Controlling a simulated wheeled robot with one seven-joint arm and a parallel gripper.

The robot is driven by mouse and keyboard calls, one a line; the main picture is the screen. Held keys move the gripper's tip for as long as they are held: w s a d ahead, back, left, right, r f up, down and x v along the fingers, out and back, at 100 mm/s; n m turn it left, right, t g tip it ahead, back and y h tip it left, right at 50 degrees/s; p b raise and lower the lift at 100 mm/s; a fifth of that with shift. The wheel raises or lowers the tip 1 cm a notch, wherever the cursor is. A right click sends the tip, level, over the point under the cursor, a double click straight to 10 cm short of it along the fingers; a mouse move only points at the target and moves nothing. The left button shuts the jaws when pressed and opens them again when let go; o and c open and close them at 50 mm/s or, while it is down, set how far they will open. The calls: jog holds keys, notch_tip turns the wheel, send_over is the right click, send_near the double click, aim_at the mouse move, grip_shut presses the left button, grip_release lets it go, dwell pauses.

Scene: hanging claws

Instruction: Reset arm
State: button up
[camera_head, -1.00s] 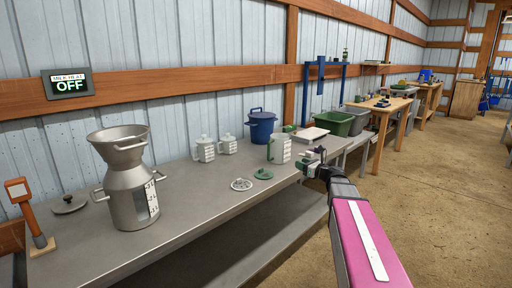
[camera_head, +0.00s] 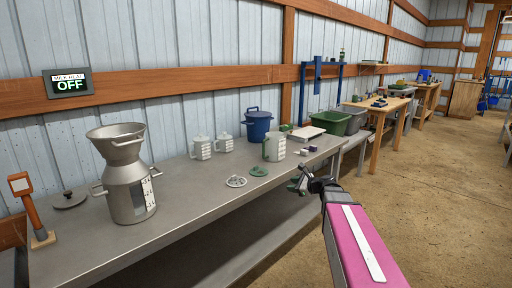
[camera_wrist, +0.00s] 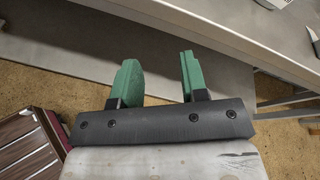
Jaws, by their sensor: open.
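My gripper (camera_head: 298,186) is at the front edge of the metal table (camera_head: 215,205) in the head view, with my pink arm reaching up from the lower right. In the wrist view my gripper (camera_wrist: 158,80) shows two green fingers, apart and with nothing between them. The table's edge (camera_wrist: 240,48) runs past ahead of the fingertips.
On the table stand a metal milk can (camera_head: 128,180), two white lidded jars (camera_head: 202,147), a blue pot (camera_head: 258,126) and a perforated disc (camera_head: 236,181). A green bin (camera_head: 332,122) and a wooden bench (camera_head: 392,108) are farther back. The floor at right is open.

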jog(key=s+f+n+g+h, duration=0.4)
jog(key=s+f+n+h, duration=0.1)
jog(key=s+f+n, duration=0.4)
jog(key=s+d+f+n+g+h, duration=0.1)
jog(key=s+f+n+g+h, duration=0.4)
jog(key=s+f+n, duration=0.3)
jog(key=s+n, duration=0.3)
jog(key=s, duration=0.2)
jog(key=shift+s+d+f, duration=0.2)
jog(key=shift+f, duration=0.15)
